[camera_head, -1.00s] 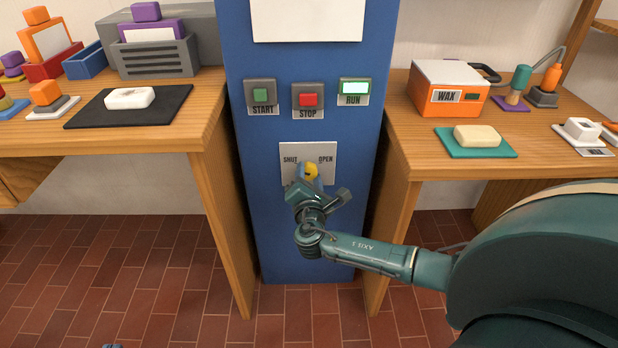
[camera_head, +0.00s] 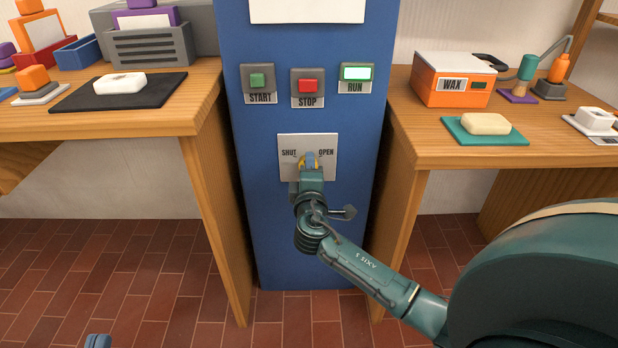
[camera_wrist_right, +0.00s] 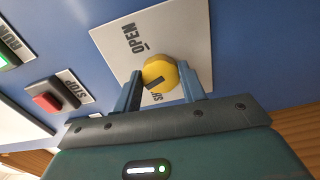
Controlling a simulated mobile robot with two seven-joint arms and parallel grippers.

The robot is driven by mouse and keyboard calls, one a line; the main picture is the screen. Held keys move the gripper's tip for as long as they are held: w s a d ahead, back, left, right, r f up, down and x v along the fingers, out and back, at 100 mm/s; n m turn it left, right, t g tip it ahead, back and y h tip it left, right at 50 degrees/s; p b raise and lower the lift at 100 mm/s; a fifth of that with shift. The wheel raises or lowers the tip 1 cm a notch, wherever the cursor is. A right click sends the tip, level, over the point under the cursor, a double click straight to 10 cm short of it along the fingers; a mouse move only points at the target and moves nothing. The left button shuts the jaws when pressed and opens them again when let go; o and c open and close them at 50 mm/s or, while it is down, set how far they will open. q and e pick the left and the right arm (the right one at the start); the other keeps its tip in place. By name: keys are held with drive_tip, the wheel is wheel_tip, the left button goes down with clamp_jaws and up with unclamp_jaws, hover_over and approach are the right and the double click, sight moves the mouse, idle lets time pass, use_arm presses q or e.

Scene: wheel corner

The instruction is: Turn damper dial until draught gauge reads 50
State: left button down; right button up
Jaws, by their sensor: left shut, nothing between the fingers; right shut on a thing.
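The yellow damper dial (camera_head: 301,164) sits on a white plate (camera_head: 289,143) marked SHUT and OPEN, low on the blue cabinet front. In the right wrist view the round yellow dial (camera_wrist_right: 161,71) has a dark mark on its face. My right gripper (camera_head: 310,160) is shut on the dial; the wrist view shows one blue finger on each side of it (camera_wrist_right: 160,84). The SHUT lettering is partly hidden there. Only a small blue piece of my left gripper (camera_head: 97,341) shows at the bottom left, away from everything. I see no gauge reading.
Above the dial are a green START button (camera_head: 257,80), a red STOP button (camera_head: 307,86) and a lit RUN lamp (camera_head: 357,73). Wooden benches stand left (camera_head: 150,124) and right (camera_head: 420,147) of the blue cabinet (camera_head: 260,215). The tiled floor in front is clear.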

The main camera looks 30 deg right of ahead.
use_arm(q)
drive_tip(key=shift+w+r+m+t+h+b, duration=0.2)
drive_tip(key=shift+r+m+t+h+b, duration=0.1)
drive_tip(key=shift+r+h+b, duration=0.25)
drive_tip(key=shift+w+r+m+t+h+b, duration=0.2)
drive_tip(key=shift+r+m+h+b, duration=0.15)
drive_tip(key=shift+r+b, duration=0.3)
use_arm(e)
drive_tip(key=shift+f+m, duration=0.1)
drive_tip(key=shift+m, duration=1.9)
drive_tip(key=o, duration=1)
use_arm(q)
drive_tip(key=shift+s+f, duration=0.1)
